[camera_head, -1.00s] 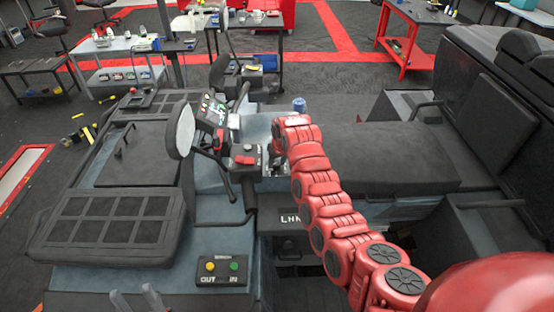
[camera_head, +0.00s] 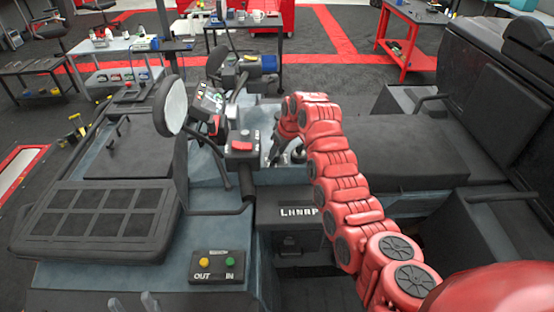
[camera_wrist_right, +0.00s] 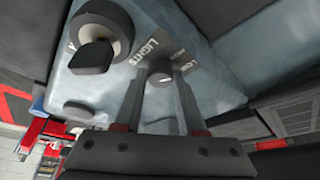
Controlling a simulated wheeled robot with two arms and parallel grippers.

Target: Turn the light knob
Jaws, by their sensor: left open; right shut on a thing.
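In the right wrist view, a small round light knob (camera_wrist_right: 161,76) sits on a blue-grey panel beside a "LIGHTS" label (camera_wrist_right: 143,52). My right gripper (camera_wrist_right: 160,84) has its two fingers on either side of this knob and is shut on it. In the head view, my right gripper (camera_head: 284,146) points down at the panel between the handlebar area and the seat; the arm and fingers hide the knob there. My left gripper (camera_head: 134,302) shows only as two pale fingertips at the bottom edge, apart, open and empty.
A larger black knob (camera_wrist_right: 95,52) stands near the light knob. A red button box (camera_head: 242,146), a round mirror (camera_head: 170,105) and an OUT/IN button box (camera_head: 217,266) lie left of my right arm. A dark seat (camera_head: 395,155) is to its right.

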